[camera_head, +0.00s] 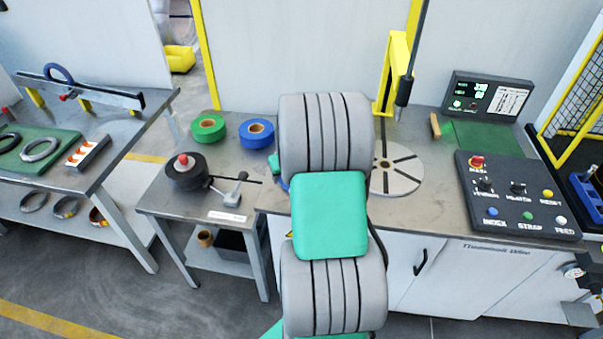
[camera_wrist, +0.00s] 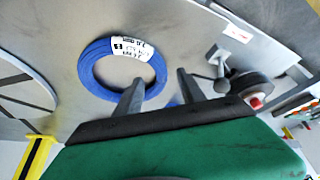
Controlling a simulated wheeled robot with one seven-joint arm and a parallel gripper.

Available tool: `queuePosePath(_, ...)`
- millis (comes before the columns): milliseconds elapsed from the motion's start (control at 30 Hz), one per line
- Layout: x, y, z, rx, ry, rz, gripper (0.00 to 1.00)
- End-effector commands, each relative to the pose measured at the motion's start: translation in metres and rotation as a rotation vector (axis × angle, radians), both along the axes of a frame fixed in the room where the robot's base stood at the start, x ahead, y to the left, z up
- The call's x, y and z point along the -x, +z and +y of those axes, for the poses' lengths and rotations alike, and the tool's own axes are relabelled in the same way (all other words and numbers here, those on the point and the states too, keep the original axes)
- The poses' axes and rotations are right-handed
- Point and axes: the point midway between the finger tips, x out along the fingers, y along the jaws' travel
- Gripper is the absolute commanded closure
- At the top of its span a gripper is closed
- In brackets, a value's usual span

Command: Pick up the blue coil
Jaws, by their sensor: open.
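The blue coil (camera_wrist: 88,72) is a flat ring with a white printed label, lying on the grey table top in the wrist view. In the head view my arm covers most of that spot; only a small blue edge (camera_head: 285,183) shows beside it, probably the coil. My gripper (camera_wrist: 160,77) is open and empty, with its two fingers apart. In the wrist view one finger overlaps the lower right of the ring and the other is to the right of it. I cannot tell the height between fingers and coil.
Green (camera_head: 208,128) and blue (camera_head: 257,133) tape rolls stand behind on the table. A black spool with a lever (camera_head: 186,170) is to the left. The slotted turntable (camera_head: 398,170), yellow post (camera_head: 393,75) and control panel (camera_head: 518,195) are to the right.

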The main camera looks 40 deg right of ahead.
Motion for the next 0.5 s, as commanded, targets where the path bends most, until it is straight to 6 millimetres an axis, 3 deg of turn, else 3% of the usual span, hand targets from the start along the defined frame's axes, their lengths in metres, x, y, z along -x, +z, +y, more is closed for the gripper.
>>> queuePosePath(200, -0.014, -0.030, -0.003, -0.001, 0.002, 0.003, 0.53)
queuePosePath(433, -0.016, -0.034, -0.004, 0.000, 0.002, 0.001, 0.53)
queuePosePath(500, -0.016, -0.034, -0.004, 0.000, 0.002, 0.001, 0.58)
